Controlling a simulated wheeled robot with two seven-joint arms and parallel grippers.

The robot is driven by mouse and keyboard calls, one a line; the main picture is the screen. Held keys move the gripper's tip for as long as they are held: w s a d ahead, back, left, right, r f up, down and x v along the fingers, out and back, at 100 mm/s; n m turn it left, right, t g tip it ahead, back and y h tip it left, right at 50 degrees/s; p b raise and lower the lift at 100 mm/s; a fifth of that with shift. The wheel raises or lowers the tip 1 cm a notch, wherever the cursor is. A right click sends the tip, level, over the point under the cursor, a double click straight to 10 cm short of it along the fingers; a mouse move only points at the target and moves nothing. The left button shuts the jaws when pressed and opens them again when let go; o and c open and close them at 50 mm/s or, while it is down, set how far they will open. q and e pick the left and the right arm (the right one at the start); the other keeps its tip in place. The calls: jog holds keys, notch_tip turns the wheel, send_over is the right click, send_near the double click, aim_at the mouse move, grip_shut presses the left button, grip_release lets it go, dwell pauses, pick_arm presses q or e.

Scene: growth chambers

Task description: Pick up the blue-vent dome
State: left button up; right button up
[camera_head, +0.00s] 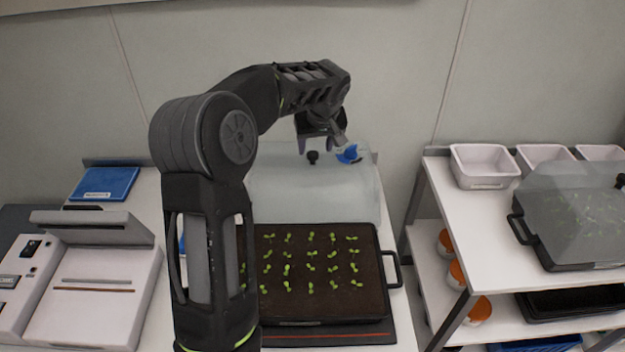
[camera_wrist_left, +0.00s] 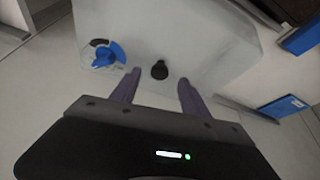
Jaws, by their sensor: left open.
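The blue-vent dome (camera_head: 310,192) is a translucent cover standing on the table behind the seedling tray. Its blue vent (camera_head: 348,154) and a small black knob (camera_head: 313,157) are on its top. In the left wrist view the dome (camera_wrist_left: 205,40) fills the upper middle, with the blue vent (camera_wrist_left: 108,53) at left and the black knob (camera_wrist_left: 160,70) near the centre. My left gripper (camera_head: 318,147) is open over the dome's top. In the left wrist view its two fingers (camera_wrist_left: 158,88) stand either side of the knob, apart from it. My right gripper is not in view.
The seedling tray (camera_head: 388,318) lies in front of the dome. A white device (camera_head: 100,285) and a blue pad (camera_head: 105,183) are at left. At right a shelf cart (camera_head: 455,205) carries white bins (camera_head: 484,166) and another tray under a clear dome (camera_head: 575,205).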

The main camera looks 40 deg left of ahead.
aim_at(314, 155)
pick_arm(q)
jog(key=shift+f, duration=0.2)
jog(key=b+x, duration=0.1)
jog(key=x, duration=0.4)
dwell(0.7)
grip_shut()
dwell(0.4)
dwell(0.8)
